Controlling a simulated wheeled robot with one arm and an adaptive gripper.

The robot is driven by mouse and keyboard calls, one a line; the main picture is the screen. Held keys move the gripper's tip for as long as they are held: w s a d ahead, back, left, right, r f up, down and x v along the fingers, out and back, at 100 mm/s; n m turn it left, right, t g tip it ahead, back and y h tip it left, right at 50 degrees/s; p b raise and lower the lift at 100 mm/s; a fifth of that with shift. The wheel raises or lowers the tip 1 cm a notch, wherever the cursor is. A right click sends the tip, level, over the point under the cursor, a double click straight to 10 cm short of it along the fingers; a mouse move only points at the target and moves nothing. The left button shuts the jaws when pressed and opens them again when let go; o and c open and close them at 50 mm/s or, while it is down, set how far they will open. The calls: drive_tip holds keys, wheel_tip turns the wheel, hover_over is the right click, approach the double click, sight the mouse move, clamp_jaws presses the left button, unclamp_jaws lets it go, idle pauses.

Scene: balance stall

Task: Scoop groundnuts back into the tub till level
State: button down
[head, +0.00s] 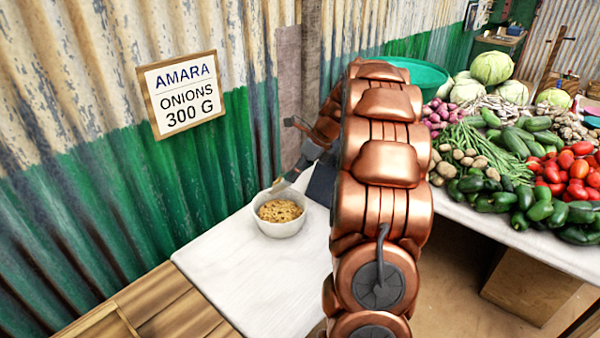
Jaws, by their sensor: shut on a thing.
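A white bowl-like tub (268,231) stands on the pale counter and holds tan groundnuts (280,211). My gripper (297,171) is just behind and above the tub's far rim, partly hidden by my own arm. It is shut on a small pale tool, seemingly a scoop (281,185), which points down at the far rim. I cannot tell whether the scoop touches the nuts or carries any. A dark flat thing (321,186) behind the tub is mostly hidden by my arm; I cannot tell what it is.
The pale counter (245,275) is clear in front of the tub. A sign (185,93) reading "AMARA ONIONS 300 G" hangs on the corrugated wall. To the right, a vegetable table (480,215) and a green basin (428,77) stand beyond my arm.

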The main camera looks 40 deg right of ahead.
sight(285, 174)
drive_tip(key=shift+w+a+r+g+h+p, duration=0.35)
drive_tip(key=shift+w+r+g+h+p, duration=0.2)
drive_tip(key=shift+g, duration=0.2)
drive_tip(key=shift+w+a+r+g+h+p, duration=0.3)
drive_tip(key=shift+w+r+g+h+p, duration=0.2)
drive_tip(key=shift+g+p, duration=0.2)
drive_tip(key=g+p, duration=0.1)
drive_tip(key=p, duration=0.2)
drive_tip(key=shift+w+a+h, duration=0.25)
drive_tip(key=shift+a+h, duration=0.05)
drive_tip(key=shift+h, duration=0.05)
drive_tip(key=shift+f, duration=0.2)
